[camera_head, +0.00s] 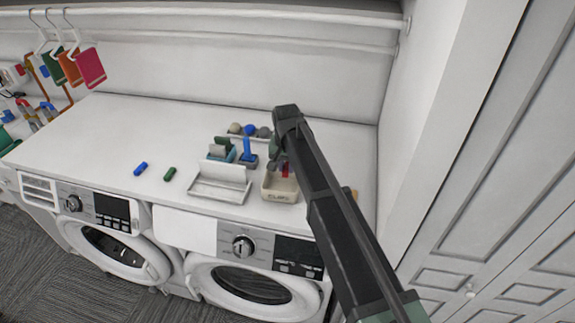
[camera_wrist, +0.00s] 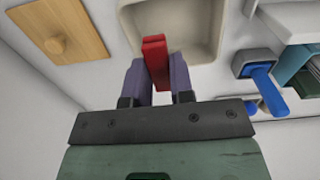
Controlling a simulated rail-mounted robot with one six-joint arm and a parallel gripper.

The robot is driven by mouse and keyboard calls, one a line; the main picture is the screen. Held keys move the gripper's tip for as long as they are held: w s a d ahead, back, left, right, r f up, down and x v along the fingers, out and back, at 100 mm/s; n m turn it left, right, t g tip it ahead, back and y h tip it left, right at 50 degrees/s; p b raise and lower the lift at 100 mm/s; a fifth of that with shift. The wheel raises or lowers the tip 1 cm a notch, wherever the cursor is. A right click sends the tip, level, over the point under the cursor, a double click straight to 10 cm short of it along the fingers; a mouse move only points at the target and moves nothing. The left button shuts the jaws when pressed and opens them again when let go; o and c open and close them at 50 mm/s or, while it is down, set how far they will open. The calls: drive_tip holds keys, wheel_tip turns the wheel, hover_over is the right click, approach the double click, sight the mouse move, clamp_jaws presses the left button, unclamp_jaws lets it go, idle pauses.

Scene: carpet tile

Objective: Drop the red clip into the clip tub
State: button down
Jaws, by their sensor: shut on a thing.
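The red clip (camera_wrist: 155,60) is between the two fingers of my gripper (camera_wrist: 158,78) in the wrist view, and the gripper is shut on it. The clip's far end overlaps the opening of the beige clip tub (camera_wrist: 198,20). In the head view the red clip (camera_head: 285,170) shows above the tub (camera_head: 280,192), which stands on the counter with lettering on its front. My gripper (camera_head: 280,158) is over the tub, partly hidden by my arm. I cannot tell how high the clip is above the tub floor.
A blue clip (camera_head: 141,168) and a green clip (camera_head: 169,174) lie on the counter at left. A white tray (camera_head: 220,184) and a blue brush in a holder (camera_head: 247,152) stand left of the tub. A wooden board with a knob (camera_wrist: 75,30) lies beside the tub.

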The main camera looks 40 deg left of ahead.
sight(286, 175)
wheel_tip(286, 175, down, 5)
drive_tip(key=b, duration=0.3)
drive_tip(key=shift+a+r, duration=0.1)
drive_tip(key=shift+r, duration=0.1)
drive_tip(key=shift+r, duration=0.1)
drive_tip(key=c, duration=0.9)
unclamp_jaws()
wheel_tip(286, 175, up, 11)
drive_tip(key=p, duration=1.1)
drive_tip(key=shift+r, duration=0.1)
drive_tip(key=shift+f, duration=0.2)
